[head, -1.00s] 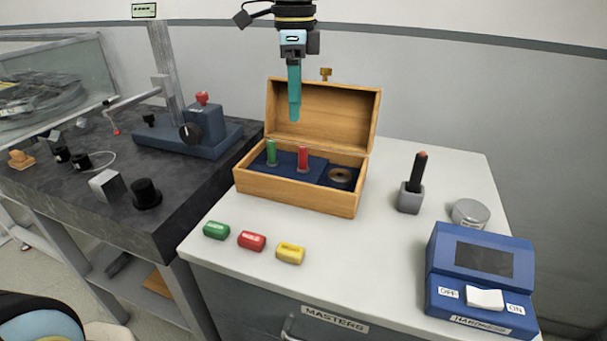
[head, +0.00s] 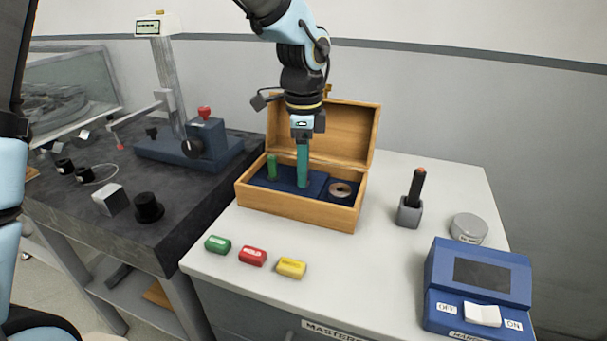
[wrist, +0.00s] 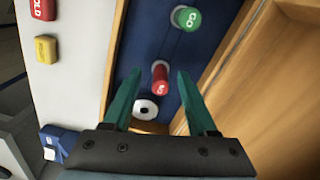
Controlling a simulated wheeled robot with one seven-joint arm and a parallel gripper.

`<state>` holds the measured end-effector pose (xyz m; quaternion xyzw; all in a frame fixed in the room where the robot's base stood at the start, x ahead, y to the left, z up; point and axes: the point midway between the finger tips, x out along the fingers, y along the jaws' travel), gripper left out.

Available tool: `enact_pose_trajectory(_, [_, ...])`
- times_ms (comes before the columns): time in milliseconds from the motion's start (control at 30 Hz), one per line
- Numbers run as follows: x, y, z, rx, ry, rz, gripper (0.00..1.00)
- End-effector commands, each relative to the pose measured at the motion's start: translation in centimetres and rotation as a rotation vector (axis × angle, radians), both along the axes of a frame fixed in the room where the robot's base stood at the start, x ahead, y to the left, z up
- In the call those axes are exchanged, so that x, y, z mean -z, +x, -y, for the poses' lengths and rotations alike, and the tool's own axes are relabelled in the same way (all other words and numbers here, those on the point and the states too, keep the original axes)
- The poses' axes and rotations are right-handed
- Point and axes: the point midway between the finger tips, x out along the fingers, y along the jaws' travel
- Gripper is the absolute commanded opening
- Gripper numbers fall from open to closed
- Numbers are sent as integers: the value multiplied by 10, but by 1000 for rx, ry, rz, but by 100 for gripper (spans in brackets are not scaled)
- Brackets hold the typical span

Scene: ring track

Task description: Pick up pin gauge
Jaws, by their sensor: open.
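The wooden box (head: 300,210) stands open on the white cabinet top, with a blue insert inside. A green pin gauge (head: 272,167) stands upright in the insert at the left; its end reads "GO" in the wrist view (wrist: 187,18). A red pin gauge (wrist: 159,80) stands in the insert and shows between my fingers in the wrist view; in the head view it is hidden behind my gripper. My gripper (head: 303,184) points down into the box over the red gauge's place. Its teal fingers (wrist: 157,88) are open, one on each side of the red gauge.
A metal ring (head: 341,190) lies in the box's right side. The raised lid (head: 345,135) stands behind my gripper. Green, red and yellow tags (head: 252,256) lie in front. A pen holder (head: 409,212), round tin (head: 469,228) and blue switch device (head: 480,280) stand right.

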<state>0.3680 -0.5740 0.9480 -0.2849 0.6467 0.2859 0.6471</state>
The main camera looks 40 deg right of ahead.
Motion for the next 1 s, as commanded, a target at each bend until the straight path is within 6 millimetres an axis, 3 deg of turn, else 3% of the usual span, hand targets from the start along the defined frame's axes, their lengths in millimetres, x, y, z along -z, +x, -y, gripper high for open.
enact_pose_trajectory(200, [0,0,0,-1,-1,1,56])
enact_pose_trajectory(700, [0,0,0,-1,-1,1,0])
enact_pose_trajectory(1000, [0,0,0,-1,-1,0,0])
